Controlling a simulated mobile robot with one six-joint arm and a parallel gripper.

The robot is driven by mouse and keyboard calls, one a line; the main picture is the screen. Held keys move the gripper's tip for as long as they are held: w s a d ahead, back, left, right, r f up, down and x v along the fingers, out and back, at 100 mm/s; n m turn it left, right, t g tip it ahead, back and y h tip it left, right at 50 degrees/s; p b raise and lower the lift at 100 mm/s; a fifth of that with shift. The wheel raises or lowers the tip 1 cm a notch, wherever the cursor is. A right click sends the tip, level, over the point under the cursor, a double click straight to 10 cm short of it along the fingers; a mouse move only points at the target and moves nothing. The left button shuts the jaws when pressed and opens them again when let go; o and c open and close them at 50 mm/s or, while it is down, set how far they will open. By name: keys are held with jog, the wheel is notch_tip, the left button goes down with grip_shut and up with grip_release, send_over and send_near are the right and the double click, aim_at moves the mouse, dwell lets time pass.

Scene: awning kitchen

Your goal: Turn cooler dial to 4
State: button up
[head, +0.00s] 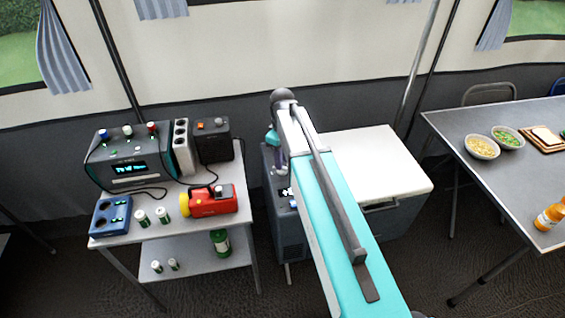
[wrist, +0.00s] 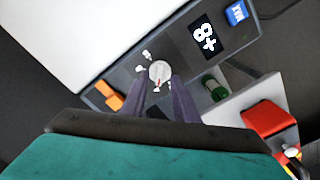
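The cooler stands right of the cart in the head view, with a white lid (head: 375,165) and a dark front (head: 290,235). Its tilted control panel fills the middle of the wrist view. The round pale dial (wrist: 160,71) has a small red mark at its lower edge and white marks around it; I cannot read its setting. My gripper (wrist: 164,82) is open, its two purple fingers at either side of the dial's lower edge. I cannot tell whether they touch it. In the head view my gripper (head: 281,168) is above the panel, which my arm partly hides.
The panel also bears an orange switch (wrist: 108,95), a lit display (wrist: 207,38) and a blue MAX button (wrist: 237,13). A cart (head: 240,250) with a power station (head: 125,160) and a red torch (head: 212,202) stands left. A table (head: 480,185) with bowls stands right.

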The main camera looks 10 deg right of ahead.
notch_tip(320, 180, up, 12)
jog(key=b, duration=0.1)
dwell(0.6)
dwell(0.4)
